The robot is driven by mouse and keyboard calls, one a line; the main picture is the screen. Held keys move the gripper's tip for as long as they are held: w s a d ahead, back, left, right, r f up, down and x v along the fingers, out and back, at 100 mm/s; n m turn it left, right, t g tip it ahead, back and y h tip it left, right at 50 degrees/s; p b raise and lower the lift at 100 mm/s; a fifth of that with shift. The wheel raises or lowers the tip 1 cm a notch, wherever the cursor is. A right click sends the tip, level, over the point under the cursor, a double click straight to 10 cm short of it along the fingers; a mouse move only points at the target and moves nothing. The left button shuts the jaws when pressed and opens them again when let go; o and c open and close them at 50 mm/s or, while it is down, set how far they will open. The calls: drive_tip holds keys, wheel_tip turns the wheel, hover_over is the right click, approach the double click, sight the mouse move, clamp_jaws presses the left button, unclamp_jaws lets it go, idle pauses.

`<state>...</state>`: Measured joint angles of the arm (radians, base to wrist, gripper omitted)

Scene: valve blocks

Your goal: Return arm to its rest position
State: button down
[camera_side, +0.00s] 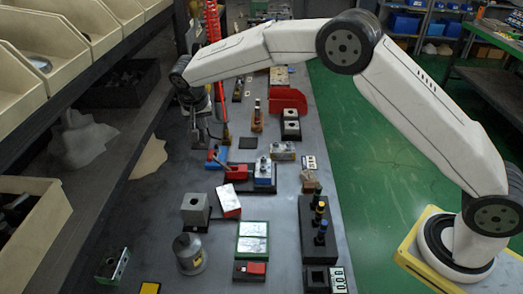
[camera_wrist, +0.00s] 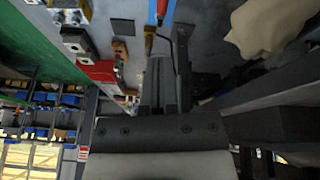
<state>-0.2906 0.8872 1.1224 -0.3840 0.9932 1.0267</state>
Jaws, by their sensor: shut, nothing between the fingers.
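My gripper (camera_side: 197,136) hangs from the end of my white arm over the left part of the grey work table (camera_side: 275,205) in the side view. It is shut and empty. Its dark fingers also show in the wrist view (camera_wrist: 168,75), close together and pointing away over the table. In the side view, a blue and red valve block (camera_side: 217,159) lies just below and to the right of the gripper, apart from it as far as I can tell. The exact height of the fingertips above the table is hard to judge.
Several valve blocks and fittings cover the table, including a red block (camera_side: 288,100), a black stand with pegs (camera_side: 315,240) and a metal canister (camera_side: 189,254). Shelves with cream bins (camera_side: 45,48) line the left side. Green floor (camera_side: 375,170) lies to the right.

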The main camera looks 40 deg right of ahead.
drive_tip(key=s+d+f+n+y, duration=0.1)
drive_tip(key=s+d+n, duration=0.2)
drive_tip(key=s, duration=1.3)
drive_tip(key=s+d+f+n+y, duration=0.1)
drive_tip(key=s+d+n+y, duration=0.1)
drive_tip(key=s+d, duration=0.7)
drive_tip(key=s+n, duration=0.1)
drive_tip(key=s, duration=0.6)
drive_tip(key=shift+s+d, duration=0.15)
drive_tip(key=shift+s, duration=0.1)
